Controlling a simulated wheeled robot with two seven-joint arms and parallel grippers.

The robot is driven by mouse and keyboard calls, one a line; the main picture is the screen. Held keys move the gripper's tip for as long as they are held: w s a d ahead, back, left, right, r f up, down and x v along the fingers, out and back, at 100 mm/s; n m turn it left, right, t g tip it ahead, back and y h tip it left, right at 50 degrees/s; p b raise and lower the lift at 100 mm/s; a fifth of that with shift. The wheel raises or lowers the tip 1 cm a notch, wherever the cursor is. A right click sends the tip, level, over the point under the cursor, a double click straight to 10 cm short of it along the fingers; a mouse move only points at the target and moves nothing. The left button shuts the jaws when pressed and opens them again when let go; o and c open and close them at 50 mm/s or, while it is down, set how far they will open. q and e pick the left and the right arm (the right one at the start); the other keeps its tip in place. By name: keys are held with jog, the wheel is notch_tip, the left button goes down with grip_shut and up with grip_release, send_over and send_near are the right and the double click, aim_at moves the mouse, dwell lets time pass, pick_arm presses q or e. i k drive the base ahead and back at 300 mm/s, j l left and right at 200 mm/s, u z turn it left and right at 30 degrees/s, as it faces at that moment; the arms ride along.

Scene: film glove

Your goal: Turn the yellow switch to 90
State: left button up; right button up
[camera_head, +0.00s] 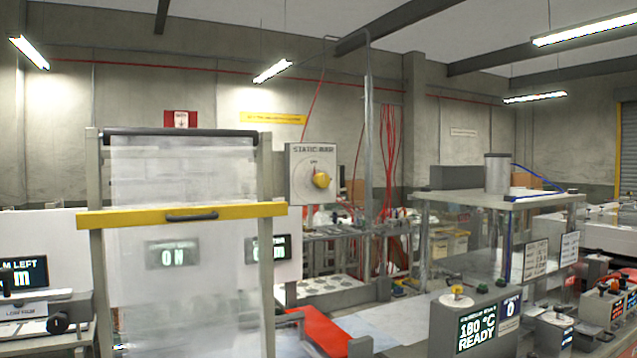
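The yellow switch (321,180) is a round knob on the front of a pale grey box (300,162) labelled "STATIC", with the rest of the label hard to read. The box is right of the film frame, at about the height of its top. Small marks sit on the panel above and left of the knob; they are too small to read, so I cannot tell its setting. Neither of my grippers shows in the head view, and nothing is seen touching the switch.
A frame with a clear film sheet (180,270) and a yellow crossbar (120,217) stands left of the switch box. A control box (475,320) reading "180 °C READY" is at the lower right. A red surface (318,330) lies low in the middle.

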aim_at(320, 180)
jog(key=i+l+u, duration=0.1)
jog(key=l, duration=0.25)
jog(key=i+l+u, duration=0.25)
jog(key=i+l, duration=0.15)
jog(key=l, duration=0.3)
jog(key=i+l+u, duration=0.1)
jog(key=l, duration=0.3)
jog(key=i+l+u, duration=0.1)
jog(key=l, duration=0.3)
jog(key=i+l+u, duration=0.15)
jog(key=l, duration=0.25)
